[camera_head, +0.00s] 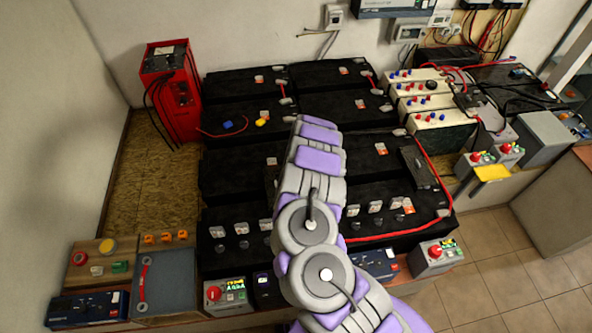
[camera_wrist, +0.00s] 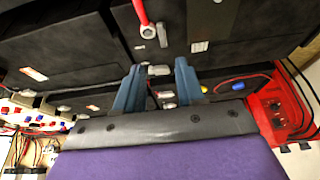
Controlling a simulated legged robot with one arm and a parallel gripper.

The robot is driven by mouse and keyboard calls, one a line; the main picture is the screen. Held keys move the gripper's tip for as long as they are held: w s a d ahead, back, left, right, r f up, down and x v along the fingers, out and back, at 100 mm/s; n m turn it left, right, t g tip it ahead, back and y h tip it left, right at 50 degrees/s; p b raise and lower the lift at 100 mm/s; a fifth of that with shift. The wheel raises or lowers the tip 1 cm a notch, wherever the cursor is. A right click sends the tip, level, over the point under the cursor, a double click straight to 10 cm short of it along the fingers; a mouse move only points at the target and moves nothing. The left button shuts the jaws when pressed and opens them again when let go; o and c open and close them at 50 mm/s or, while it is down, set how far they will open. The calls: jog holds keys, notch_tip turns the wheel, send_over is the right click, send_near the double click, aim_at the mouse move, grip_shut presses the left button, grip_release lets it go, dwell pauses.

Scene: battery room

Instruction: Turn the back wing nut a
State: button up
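My gripper (camera_wrist: 158,75) shows in the wrist view as two blue-grey fingers held apart, with nothing clasped between them. A pale metal terminal piece (camera_wrist: 158,70) on a black battery shows in the gap beyond the fingers; I cannot tell if it is a wing nut. In the head view, a yellow cap-like piece (camera_head: 261,122) and a blue one (camera_head: 228,125) sit on the back-left battery (camera_head: 225,112). The blue piece also shows in the wrist view (camera_wrist: 238,86), right of the fingers. My arm hides the gripper in the head view. No wing nut is clearly identifiable.
A red cabinet (camera_head: 170,90) with black cables stands at the back left. White batteries with red and blue caps (camera_head: 428,100) stand right of the black rows. A red cable (camera_head: 432,170) runs along the right side. Bare board (camera_head: 160,190) lies left.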

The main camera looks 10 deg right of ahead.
jog(key=b+x, duration=0.3)
jog(key=x, duration=1)
jog(key=shift+w+f, duration=0.2)
jog(key=shift+x, duration=0.9)
jog(key=shift+a, duration=0.15)
grip_shut()
